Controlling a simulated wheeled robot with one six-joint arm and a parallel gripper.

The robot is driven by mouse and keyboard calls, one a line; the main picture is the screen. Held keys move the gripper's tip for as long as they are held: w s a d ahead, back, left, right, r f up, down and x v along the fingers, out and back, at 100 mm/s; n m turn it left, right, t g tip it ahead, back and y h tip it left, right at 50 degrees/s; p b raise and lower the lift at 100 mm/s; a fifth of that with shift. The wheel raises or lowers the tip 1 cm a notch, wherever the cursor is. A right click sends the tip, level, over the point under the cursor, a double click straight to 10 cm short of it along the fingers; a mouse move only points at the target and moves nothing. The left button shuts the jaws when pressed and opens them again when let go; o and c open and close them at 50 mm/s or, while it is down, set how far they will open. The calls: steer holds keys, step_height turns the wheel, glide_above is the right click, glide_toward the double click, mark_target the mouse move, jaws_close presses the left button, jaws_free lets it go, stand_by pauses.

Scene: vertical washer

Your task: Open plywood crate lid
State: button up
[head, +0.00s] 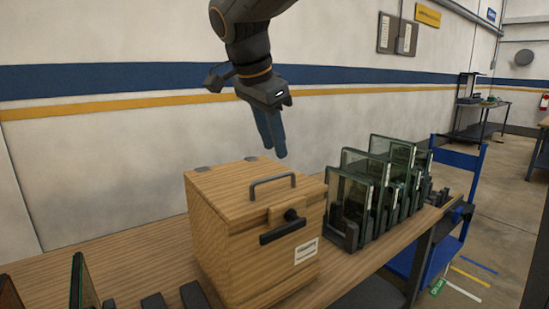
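The plywood crate (225,235) stands on the wooden bench in the head view. Its lid (225,185) is down and looks closed. A dark bar handle (272,182) stands up on the lid near its front edge, and two dark hinge plates (203,168) show at the back edge. A dark latch (291,215) and a dark front handle (283,231) sit on the front face above a white label. My gripper (275,150) hangs above the lid's back right part, fingers pointing down, apart from the crate. I cannot tell the gap between its fingers.
Several glass panels (357,195) stand in dark racks just right of the crate. More panels (84,285) and dark slotted blocks stand at the front left. The bench (145,240) is bare left of the crate. A wall rises behind.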

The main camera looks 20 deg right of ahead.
mark_target(282, 174)
steer(key=shift+p+x, duration=0.75)
steer(key=shift+x, duration=3)
jaws_close()
